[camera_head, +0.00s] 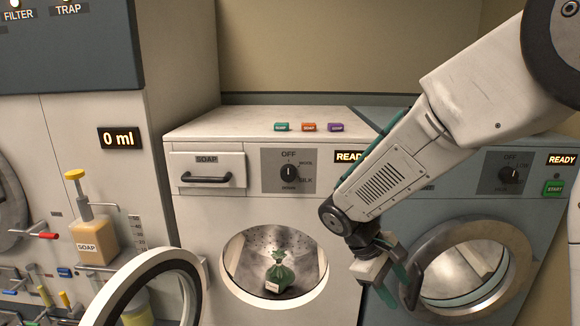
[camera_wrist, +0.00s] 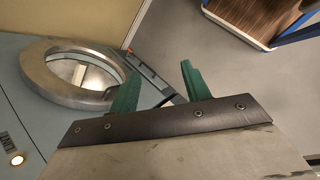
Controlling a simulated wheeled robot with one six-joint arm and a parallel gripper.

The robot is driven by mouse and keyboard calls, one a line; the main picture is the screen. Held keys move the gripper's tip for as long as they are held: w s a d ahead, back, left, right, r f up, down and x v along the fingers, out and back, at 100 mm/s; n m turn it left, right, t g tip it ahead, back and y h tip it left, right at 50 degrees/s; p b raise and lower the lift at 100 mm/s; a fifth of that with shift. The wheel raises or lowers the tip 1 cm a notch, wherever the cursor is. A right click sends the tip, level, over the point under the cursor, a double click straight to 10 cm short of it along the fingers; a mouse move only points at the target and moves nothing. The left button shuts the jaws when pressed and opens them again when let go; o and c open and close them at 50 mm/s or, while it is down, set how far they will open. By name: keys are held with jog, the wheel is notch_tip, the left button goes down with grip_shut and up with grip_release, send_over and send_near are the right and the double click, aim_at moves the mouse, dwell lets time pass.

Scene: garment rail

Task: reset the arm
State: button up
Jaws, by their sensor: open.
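My gripper (camera_head: 392,289) is open, with nothing between its fingers. In the head view it hangs in front of the gap between the white washer (camera_head: 220,218) and the blue-grey machine (camera_head: 511,212). Its green fingers also show in the wrist view (camera_wrist: 160,84). The round metal door (camera_head: 428,272) of the blue-grey machine stands just right of the fingers; I cannot tell whether they touch its handle (camera_head: 411,288). My arm reaches in from the upper right, bent at the elbow.
The white washer's door (camera_head: 112,290) is swung open to the left. A green tied bag (camera_head: 279,274) sits in its drum. Three small coloured soap blocks (camera_head: 308,127) lie on top. A soap pump bottle (camera_head: 93,232) stands at left. Open floor (camera_wrist: 225,65) shows in the wrist view.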

jog(key=s+d+r+m+t+y, duration=0.1)
jog(key=s+r+m+y, duration=0.1)
jog(key=s+r, duration=0.2)
jog(key=s+d+r+m+t+y, duration=0.1)
jog(key=s+d+r+m+y, duration=0.1)
jog(key=s, duration=0.8)
jog(key=s+d+r+m+t+y, duration=0.1)
jog(key=s+r+m+y, duration=0.1)
jog(key=s+r+m, duration=0.2)
jog(key=s+r, duration=0.3)
jog(key=shift+s+d+y, duration=0.3)
jog(key=shift+s+y, duration=0.1)
jog(key=shift+c, duration=0.9)
jog(key=shift+d, duration=0.2)
jog(key=shift+c, duration=0.3)
